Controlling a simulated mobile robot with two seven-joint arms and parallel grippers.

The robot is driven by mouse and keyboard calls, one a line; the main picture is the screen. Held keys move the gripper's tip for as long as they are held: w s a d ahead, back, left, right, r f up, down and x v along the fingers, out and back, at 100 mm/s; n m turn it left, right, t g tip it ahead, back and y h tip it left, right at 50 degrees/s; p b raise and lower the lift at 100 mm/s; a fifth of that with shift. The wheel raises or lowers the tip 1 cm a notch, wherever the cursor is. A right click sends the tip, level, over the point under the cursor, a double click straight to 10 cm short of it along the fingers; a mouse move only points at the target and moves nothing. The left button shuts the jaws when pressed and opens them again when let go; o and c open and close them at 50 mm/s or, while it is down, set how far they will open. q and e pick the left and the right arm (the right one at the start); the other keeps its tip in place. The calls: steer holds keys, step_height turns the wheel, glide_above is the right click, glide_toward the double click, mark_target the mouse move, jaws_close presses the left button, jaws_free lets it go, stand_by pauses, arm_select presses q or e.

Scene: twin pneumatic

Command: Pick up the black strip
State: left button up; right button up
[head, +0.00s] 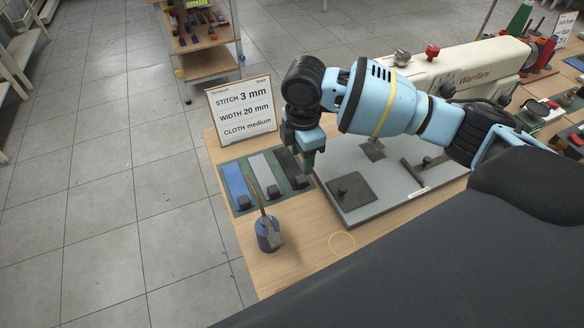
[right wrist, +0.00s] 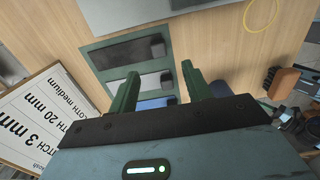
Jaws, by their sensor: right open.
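The black strip (head: 285,162) lies on a dark green mat (head: 229,208), rightmost of three strips beside a grey strip (head: 264,170) and a blue strip (head: 236,183). A small dark block sits on its near end. In the right wrist view the black strip (right wrist: 122,53) lies beyond the fingertips, farther than the grey strip (right wrist: 148,81). My right gripper (head: 309,166) is above the mat, close to the black strip, and hides part of it in the head view. Its green fingers (right wrist: 160,72) are apart with nothing between them. My left gripper is not in view.
A sign (head: 241,108) stands behind the mat. A blue pot (head: 268,236) with tall tools in it stands in front of it. To the right are a grey plate (head: 400,199) with a dark square piece (head: 352,205) and a sewing machine (head: 468,72). A yellow ring (head: 342,244) marks bare wood.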

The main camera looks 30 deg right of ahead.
mark_target(301, 179)
step_height(301, 179, down, 2)
steer(key=shift+s+f, duration=0.1)
steer(key=shift+f, duration=0.1)
steer(key=shift+d+f+b, duration=0.1)
steer(key=shift+f+b, duration=0.2)
steer(key=shift+f, duration=2.35)
steer(key=shift+w, duration=0.2)
steer(key=c, duration=1.1)
steer(key=shift+o, duration=0.2)
steer(key=shift+r, duration=0.15)
step_height(301, 179, up, 10)
steer(key=p, duration=0.1)
